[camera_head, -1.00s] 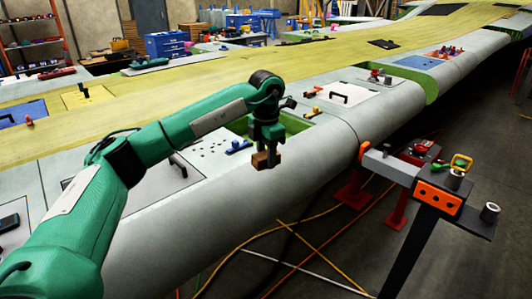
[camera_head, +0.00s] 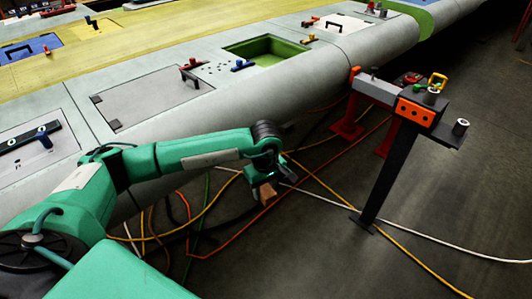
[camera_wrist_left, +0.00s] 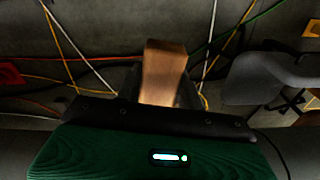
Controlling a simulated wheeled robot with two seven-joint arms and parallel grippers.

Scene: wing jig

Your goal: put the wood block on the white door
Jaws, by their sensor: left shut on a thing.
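The wood block (camera_head: 267,191) is brown and shut in my left gripper (camera_head: 262,182). They hang over the floor in front of the wing's rounded edge, clear of the wing. In the left wrist view the wood block (camera_wrist_left: 163,72) stands out between the dark fingers, whose tips are partly hidden. A pale panel with a black handle (camera_head: 333,27) lies beyond the green recess; a larger grey-white panel (camera_head: 150,97) lies nearer, left of the recess. I cannot tell for sure which is the white door. My right gripper is not in view.
The green recess (camera_head: 266,50) is open in the wing top. A red clamp (camera_head: 189,64) and a blue clamp (camera_head: 242,65) stand near it. A dark stand (camera_head: 383,165) with an orange block is on the right. Cables cross the floor below.

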